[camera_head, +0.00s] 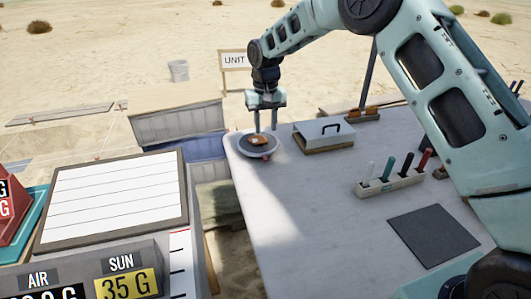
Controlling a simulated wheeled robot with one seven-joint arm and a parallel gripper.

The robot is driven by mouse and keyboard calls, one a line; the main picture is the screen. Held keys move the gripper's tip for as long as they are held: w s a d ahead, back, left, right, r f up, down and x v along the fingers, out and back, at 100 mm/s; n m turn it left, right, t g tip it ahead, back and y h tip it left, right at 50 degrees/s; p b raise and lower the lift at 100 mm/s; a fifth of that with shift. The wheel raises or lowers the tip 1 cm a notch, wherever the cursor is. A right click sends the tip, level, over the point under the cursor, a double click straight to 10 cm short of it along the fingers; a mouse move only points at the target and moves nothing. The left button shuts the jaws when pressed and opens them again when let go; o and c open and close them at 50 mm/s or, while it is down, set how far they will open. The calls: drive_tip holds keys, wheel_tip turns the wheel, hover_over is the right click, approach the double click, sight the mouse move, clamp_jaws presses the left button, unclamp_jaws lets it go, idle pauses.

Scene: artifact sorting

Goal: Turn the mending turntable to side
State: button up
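The mending turntable (231,147) is a round grey disc with a pale rim at the far left corner of the table. A small orange-brown piece (258,141) lies on it, and a small reddish knob (267,156) shows at its front right edge. My gripper (266,130) points down over the turntable's right part. Its two fingers are apart, with a gap visible between them and nothing seen in it. I cannot tell whether the fingertips touch the turntable.
The table (300,215) has free room at its middle. A lidded box with a black handle (323,136) stands right of the turntable. A pen rack (391,184) and dark mat (433,236) lie nearer. A white board (112,200) stands left.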

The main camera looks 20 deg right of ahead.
sight(266, 157)
wheel_tip(266, 157, down, 11)
drive_tip(key=shift+r, duration=0.1)
idle(0.3)
clamp_jaws()
